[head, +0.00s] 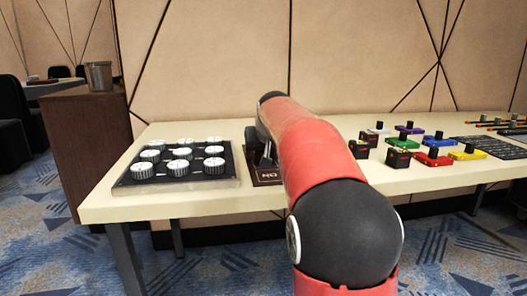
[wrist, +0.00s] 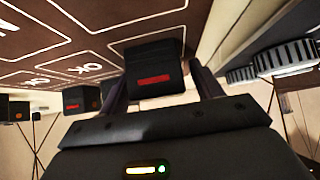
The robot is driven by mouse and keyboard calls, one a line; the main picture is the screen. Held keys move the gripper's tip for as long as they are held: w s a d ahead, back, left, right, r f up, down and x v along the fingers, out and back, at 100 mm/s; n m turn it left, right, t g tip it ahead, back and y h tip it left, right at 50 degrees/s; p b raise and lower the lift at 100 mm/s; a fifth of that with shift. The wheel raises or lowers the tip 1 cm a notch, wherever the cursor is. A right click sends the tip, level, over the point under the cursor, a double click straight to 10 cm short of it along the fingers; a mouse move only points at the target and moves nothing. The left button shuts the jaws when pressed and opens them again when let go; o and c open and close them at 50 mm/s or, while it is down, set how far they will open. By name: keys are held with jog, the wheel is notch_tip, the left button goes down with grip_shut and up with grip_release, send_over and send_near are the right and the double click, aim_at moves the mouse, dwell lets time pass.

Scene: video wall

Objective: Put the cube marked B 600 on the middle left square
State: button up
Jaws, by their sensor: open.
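In the wrist view a black cube (wrist: 152,62) with a red display lies between the two fingers of my gripper (wrist: 160,78); the jaws are open around it. Its marking is too small to read. The brown board (wrist: 60,38) with white-outlined squares, some lettered OK, is close to this cube; I cannot tell which square it is at or whether it touches. In the head view my gripper (head: 264,150) is low over the board's left part (head: 268,178), and my arm hides most of the board. More black cubes (head: 398,158) (head: 358,149) stand right of my arm.
A panel of white knobs (head: 178,160) lies left of my gripper on the cream table (head: 190,205), close beside it in the wrist view (wrist: 285,57). Coloured blocks with black knobs (head: 433,158) and a dark keyboard-like slab (head: 490,146) lie to the right.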

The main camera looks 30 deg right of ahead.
jog(key=shift+r, duration=0.2)
jog(key=p+v, duration=0.1)
jog(key=v, duration=1.1)
jog(key=shift+s+f, duration=0.1)
jog(key=shift+n+g+y, duration=0.3)
jog(key=shift+n, duration=0.1)
jog(key=s+a+f, duration=0.1)
jog(key=s+a, duration=0.1)
jog(key=s+a+f, duration=0.1)
jog(key=s+a, duration=0.1)
jog(key=s+a+f, duration=0.1)
jog(key=s+f, duration=0.1)
jog(key=shift+a, duration=0.4)
jog(key=s+a+f+n+g+y, duration=0.1)
jog(key=s+a+f, duration=0.4)
jog(key=s+f, duration=0.5)
jog(key=s+a+f+n+g, duration=0.1)
jog(key=s+a+f, duration=0.4)
jog(key=s+f, duration=0.4)
jog(key=shift+s+f+y, duration=0.35)
jog(key=shift+s+y, duration=0.05)
jog(key=shift+s, duration=0.65)
